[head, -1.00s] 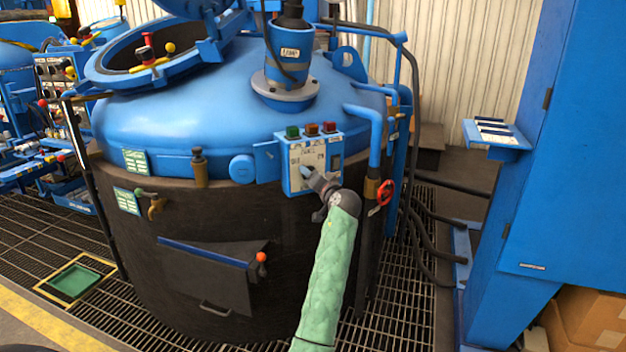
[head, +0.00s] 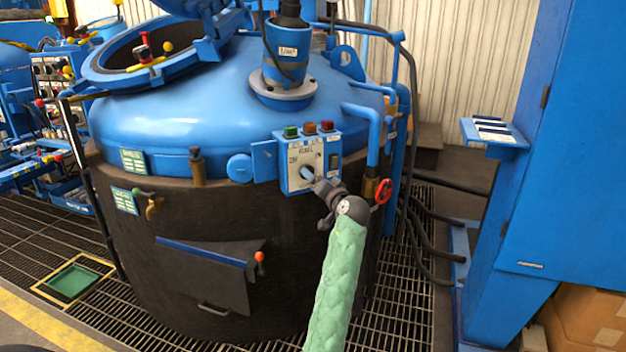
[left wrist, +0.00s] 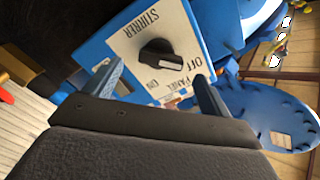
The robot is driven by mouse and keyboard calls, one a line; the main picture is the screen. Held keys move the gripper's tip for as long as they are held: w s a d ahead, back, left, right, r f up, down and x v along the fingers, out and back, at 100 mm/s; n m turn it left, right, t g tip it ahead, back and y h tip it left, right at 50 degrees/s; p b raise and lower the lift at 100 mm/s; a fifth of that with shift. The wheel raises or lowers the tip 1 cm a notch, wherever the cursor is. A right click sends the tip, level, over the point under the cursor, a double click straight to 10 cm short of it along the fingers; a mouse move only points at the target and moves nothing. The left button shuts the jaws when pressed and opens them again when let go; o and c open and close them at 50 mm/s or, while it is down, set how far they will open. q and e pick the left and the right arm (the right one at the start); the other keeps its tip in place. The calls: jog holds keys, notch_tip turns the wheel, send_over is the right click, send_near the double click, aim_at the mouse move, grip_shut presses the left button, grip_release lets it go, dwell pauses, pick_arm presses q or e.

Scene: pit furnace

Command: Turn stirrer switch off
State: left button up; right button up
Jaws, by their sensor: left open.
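The stirrer switch is a black rotary knob (left wrist: 160,57) on a white label plate, with STIRRER, OFF and ON printed around it. The white mark on the knob lies at its right end, on the side nearest the OFF print in the left wrist view. My left gripper (left wrist: 160,78) is open, with one finger on each side of the knob in that view; I cannot tell if they touch it. In the head view my left gripper (head: 310,176) is at the lower part of the blue control box (head: 293,180) and hides the knob.
The control box is fixed to the blue furnace vessel (head: 150,110). Green, orange and red buttons (head: 310,128) sit on its top. A pipe with a red valve wheel (head: 383,191) stands close to its right. A blue cabinet (head: 560,150) is farther right.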

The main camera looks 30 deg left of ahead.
pick_arm(q)
jog(key=shift+v, duration=1.6)
